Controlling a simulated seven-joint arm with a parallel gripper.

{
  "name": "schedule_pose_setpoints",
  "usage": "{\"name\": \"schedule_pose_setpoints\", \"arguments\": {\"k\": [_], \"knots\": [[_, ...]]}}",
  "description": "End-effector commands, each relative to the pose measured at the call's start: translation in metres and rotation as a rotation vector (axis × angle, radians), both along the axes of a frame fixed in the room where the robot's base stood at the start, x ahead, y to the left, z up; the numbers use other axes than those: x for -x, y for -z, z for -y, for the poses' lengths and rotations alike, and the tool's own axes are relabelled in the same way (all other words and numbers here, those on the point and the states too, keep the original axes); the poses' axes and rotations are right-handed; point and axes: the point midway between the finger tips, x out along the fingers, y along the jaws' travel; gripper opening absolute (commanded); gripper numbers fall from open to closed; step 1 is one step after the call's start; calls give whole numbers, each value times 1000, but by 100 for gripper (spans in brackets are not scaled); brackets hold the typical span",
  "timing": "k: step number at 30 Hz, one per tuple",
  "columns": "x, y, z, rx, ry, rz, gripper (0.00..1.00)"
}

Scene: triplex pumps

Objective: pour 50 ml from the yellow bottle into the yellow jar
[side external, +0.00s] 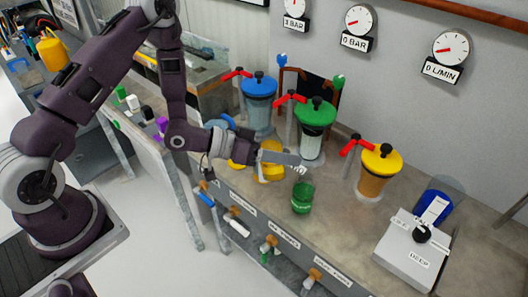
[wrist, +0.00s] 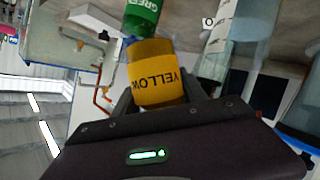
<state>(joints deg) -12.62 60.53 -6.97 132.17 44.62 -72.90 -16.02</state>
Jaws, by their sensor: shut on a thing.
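My gripper (side external: 284,159) is over the front part of the bench, shut on the yellow bottle (side external: 270,173). The wrist view shows the bottle (wrist: 160,75), marked YELLOW, between the two fingers of my gripper (wrist: 160,94). In the side view the fingers hide part of the bottle, and I cannot tell how far it is tilted. The yellow jar (side external: 374,184) stands upright on the bench to the right, with a yellow lid and a red handle beside it. My gripper and the bottle are well apart from this jar.
A green container (side external: 303,198) marked GREEN stands close to my gripper's right. Green (side external: 313,130) and blue (side external: 259,104) jars stand behind. A grey device (side external: 411,246) with a black knob is at the right. Wall gauges (side external: 359,20) hang above; taps line the front.

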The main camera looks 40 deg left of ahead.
Motion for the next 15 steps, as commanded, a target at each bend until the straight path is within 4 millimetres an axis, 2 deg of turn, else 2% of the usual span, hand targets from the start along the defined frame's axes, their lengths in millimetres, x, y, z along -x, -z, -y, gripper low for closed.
{"name": "schedule_pose_setpoints", "arguments": {"k": [15], "knots": [[-5,-2,-6,184,0,-115,0]]}}
